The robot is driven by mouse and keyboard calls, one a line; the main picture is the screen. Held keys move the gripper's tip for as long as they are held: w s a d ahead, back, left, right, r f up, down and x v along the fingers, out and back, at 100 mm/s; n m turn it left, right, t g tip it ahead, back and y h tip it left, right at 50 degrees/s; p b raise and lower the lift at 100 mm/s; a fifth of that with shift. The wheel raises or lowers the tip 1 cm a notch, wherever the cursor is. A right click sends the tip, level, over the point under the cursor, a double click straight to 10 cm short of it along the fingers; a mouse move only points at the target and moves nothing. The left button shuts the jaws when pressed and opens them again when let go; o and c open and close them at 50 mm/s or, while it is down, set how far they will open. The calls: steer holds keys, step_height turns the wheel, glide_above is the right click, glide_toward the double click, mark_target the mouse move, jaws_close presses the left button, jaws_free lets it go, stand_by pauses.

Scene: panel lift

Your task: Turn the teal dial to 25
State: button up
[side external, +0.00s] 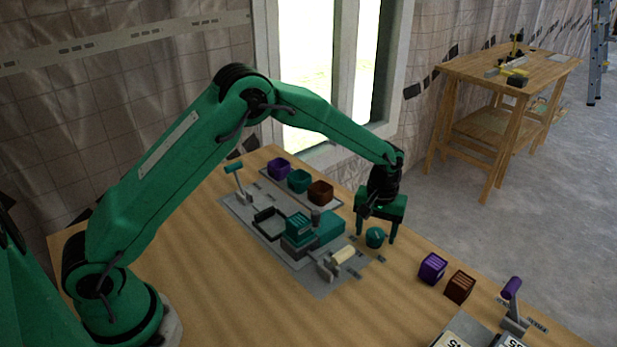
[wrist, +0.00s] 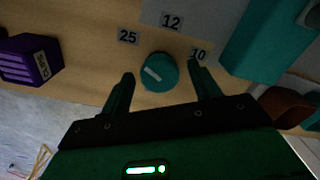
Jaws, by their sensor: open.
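The teal dial (side external: 375,237) stands on the wooden table under my gripper. In the wrist view the round teal dial (wrist: 159,72) carries a pale pointer line that slants from upper left to lower right. Labels 25 (wrist: 128,37), 12 (wrist: 171,21) and 10 (wrist: 198,54) are spread around it. The pointer's upper-left end lies nearest the 25 side, but I cannot tell which end is the mark. My gripper (wrist: 161,82) is open, with one finger on each side of the dial and gaps visible. In the side view my gripper (side external: 376,240) points down over the dial.
A purple block (wrist: 30,60) sits left of the dial in the wrist view. The purple block (side external: 433,268) and a brown block (side external: 460,286) stand right of it in the side view. A teal housing (side external: 318,232) and a cream-handled lever (side external: 342,256) are close on the left.

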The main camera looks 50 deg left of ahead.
mark_target(375, 232)
step_height(375, 232, up, 7)
steer(key=shift+r, duration=0.4)
steer(key=shift+r, duration=0.1)
stand_by(0.4)
steer(key=shift+s+a+r, duration=0.1)
steer(key=shift+r, duration=0.1)
steer(key=s+a+r+m+t, duration=0.1)
steer(key=s+a+r, duration=0.2)
steer(key=s+r, duration=0.4)
steer(key=s+a+r+m+t, duration=0.2)
steer(key=s+a+r, duration=0.2)
steer(key=s+r, duration=0.35)
steer(key=s+a+m+t, duration=0.2)
steer(key=s+a, duration=0.2)
steer(key=s, duration=1.3)
steer(key=shift+r+t, duration=0.2)
steer(key=shift+t, duration=0.1)
